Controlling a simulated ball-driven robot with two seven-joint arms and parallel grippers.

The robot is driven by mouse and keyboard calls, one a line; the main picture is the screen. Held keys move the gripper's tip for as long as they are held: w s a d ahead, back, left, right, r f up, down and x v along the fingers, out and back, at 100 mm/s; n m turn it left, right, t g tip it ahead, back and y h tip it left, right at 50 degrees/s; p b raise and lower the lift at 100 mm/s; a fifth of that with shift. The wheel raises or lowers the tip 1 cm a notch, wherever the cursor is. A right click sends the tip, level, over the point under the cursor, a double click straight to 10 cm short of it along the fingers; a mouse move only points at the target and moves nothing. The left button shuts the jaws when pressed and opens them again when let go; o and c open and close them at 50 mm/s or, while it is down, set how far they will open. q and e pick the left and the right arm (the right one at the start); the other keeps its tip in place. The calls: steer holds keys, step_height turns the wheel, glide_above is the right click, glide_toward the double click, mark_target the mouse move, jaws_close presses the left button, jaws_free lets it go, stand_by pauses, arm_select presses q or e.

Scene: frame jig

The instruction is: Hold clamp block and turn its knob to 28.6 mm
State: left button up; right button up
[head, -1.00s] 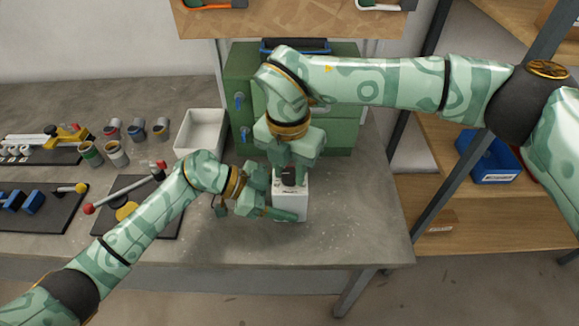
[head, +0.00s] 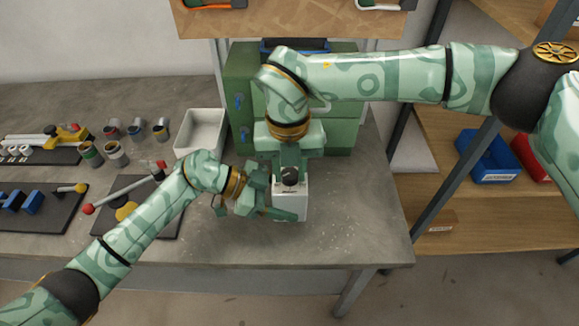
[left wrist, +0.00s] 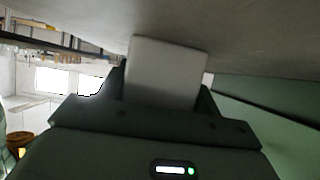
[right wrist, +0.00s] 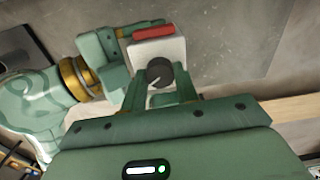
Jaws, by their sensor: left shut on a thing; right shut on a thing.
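The clamp block (head: 291,206) is a white block standing upright near the bench's front edge, with a dark round knob (head: 291,176) on top. In the right wrist view the knob (right wrist: 159,72) has a pale pointer line, and a red bar (right wrist: 153,32) lies along the block's far edge. My left gripper (head: 279,199) is shut on the block's sides from the left; the block (left wrist: 164,72) fills its jaws in the left wrist view. My right gripper (right wrist: 161,84) reaches down from above, its fingers shut on either side of the knob. The scale reading cannot be made out.
A green cabinet (head: 335,130) stands close behind the block. A white open bin (head: 201,130) is to the left, with several small cans and dark tool mats beyond. Bare bench (head: 355,215) lies to the right. A blue bin (head: 488,160) sits on the wooden shelf.

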mark_target(290, 174)
steer(key=n, duration=0.5)
steer(key=shift+n, duration=0.3)
arm_select(q)
steer(key=shift+a, duration=0.1)
arm_select(e)
steer(key=n, duration=0.6)
steer(key=shift+d, duration=0.1)
steer(key=o, duration=1)
arm_select(q)
steer(key=o, duration=1.1)
steer(key=shift+c, duration=0.2)
arm_select(e)
step_height(290, 174, up, 12)
steer(key=shift+s, duration=0.1)
